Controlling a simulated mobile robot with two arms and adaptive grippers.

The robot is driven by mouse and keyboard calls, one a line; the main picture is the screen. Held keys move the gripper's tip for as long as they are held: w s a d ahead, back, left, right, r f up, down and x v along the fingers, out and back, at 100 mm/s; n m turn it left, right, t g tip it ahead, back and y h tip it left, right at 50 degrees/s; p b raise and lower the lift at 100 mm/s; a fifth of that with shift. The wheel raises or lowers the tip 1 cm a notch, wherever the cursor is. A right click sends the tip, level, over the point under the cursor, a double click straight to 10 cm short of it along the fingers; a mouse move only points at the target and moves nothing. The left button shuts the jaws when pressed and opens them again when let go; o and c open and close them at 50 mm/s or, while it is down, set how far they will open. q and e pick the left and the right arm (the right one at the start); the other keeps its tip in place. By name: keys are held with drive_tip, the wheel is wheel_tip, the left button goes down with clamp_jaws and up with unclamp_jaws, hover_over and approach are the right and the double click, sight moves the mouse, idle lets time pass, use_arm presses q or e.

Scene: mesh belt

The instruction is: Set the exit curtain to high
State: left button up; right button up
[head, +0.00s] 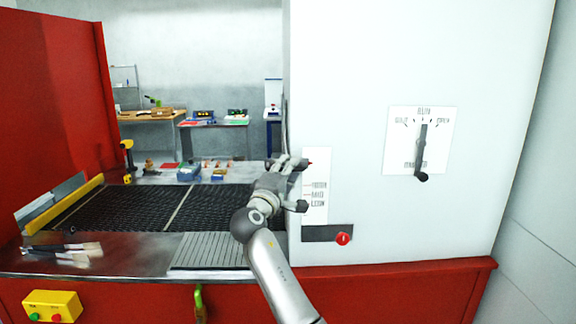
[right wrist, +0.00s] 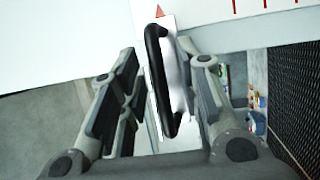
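The exit curtain's black handle (right wrist: 165,80) shows in the right wrist view on a pale plate with a red triangular pointer (right wrist: 160,12). In the head view the red pointer tip (head: 309,162) sits above the printed marks of a scale plate (head: 316,215) on the white housing. The small labels are hard to read. My right gripper (head: 290,165) is at the housing's left edge; in the right wrist view its fingers (right wrist: 168,105) stand apart on either side of the handle, with gaps visible. The handle is hidden by the gripper in the head view. My left gripper is not in view.
A dark mesh belt (head: 140,208) runs left of the housing (head: 350,60). A dial with a lever (head: 422,150) is on the housing's right, and a red knob (head: 343,239) below the scale. Brushes (head: 75,250) lie at the left; a yellow button box (head: 52,306) sits below.

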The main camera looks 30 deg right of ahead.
drive_tip(key=shift+w+d, duration=0.15)
clamp_jaws()
idle(0.4)
wheel_tip(320, 180, down, 8)
drive_tip(key=b, duration=0.6)
drive_tip(key=shift+r, duration=0.25)
